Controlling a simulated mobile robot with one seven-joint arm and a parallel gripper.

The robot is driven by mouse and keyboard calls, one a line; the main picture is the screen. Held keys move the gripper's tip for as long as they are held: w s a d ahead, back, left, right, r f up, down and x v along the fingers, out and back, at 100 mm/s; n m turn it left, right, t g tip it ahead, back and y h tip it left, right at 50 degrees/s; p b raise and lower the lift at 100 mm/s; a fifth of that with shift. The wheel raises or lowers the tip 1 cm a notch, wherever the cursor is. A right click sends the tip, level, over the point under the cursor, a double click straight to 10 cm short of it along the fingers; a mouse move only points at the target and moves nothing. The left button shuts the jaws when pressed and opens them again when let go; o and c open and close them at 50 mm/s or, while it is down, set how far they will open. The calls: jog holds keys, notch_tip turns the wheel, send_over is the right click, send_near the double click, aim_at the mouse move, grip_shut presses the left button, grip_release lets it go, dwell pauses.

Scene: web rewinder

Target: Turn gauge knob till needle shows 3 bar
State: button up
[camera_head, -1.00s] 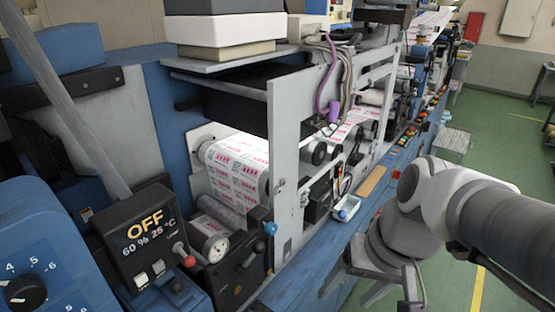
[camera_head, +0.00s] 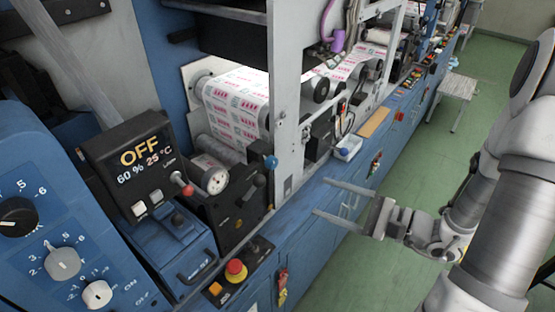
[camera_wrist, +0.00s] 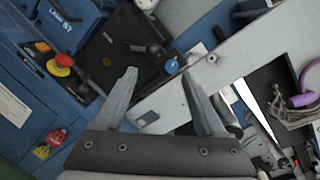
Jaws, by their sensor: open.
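A small round white dial (camera_head: 215,181), which looks like the gauge, faces out of the machine's near end beside a black plate. Its needle and scale are too small to read. Near it are a blue ball knob (camera_head: 270,161) and a black ball knob (camera_head: 259,180); I cannot tell which knob belongs to the gauge. In the wrist view the blue knob (camera_wrist: 171,66) shows between my fingertips in the picture, with a black lever beside it. My gripper (camera_head: 320,196) is open and empty, right of the knobs and apart from them, pointing left; its fingers also show in the wrist view (camera_wrist: 159,73).
A display box (camera_head: 147,165) reading OFF stands left of the dial, with a red-tipped lever. A red emergency button (camera_head: 236,268) sits in front. A pale upright frame plate (camera_head: 286,110) rises behind the blue knob.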

aim_at(275, 164)
jog(key=w+a+t+p, duration=0.1)
jog(key=w+a, duration=0.2)
jog(key=w, duration=0.1)
jog(key=w+a+f+m+p, duration=0.1)
jog(key=w+a, duration=0.3)
jog(key=w+a+m+t+h+p, duration=0.1)
jog(key=w+a, duration=0.3)
jog(key=shift+w+a+f+t, duration=0.1)
jog(key=shift+w+f+t, duration=0.05)
jog(key=shift+f+t, duration=0.2)
grip_shut()
